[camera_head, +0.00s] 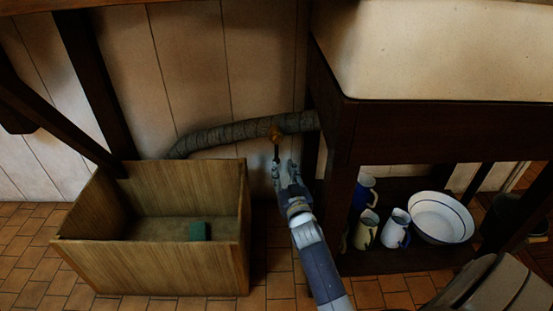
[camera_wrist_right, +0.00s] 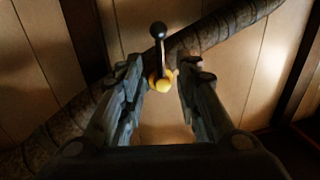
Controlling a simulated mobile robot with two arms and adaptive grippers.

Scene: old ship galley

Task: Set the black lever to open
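The black lever (camera_wrist_right: 159,48) shows in the right wrist view as a dark rod with a round knob, rising from a yellow brass valve body (camera_wrist_right: 161,80). In the head view the lever (camera_head: 276,150) hangs down from the brass valve (camera_head: 275,133) on the wrapped pipe (camera_head: 225,136). My right gripper (camera_head: 284,168) is just below the lever. In the wrist view its two fingers (camera_wrist_right: 157,75) are spread apart, with the valve showing between their tips and nothing gripped. I cannot tell whether a finger touches the lever. My left gripper is not in view.
A wooden crate (camera_head: 150,268) with a green block (camera_head: 199,231) in it stands left of my right arm. A dark wooden sink stand (camera_head: 430,133) is to the right. Its low shelf holds jugs (camera_head: 366,229) and a white basin (camera_head: 440,217).

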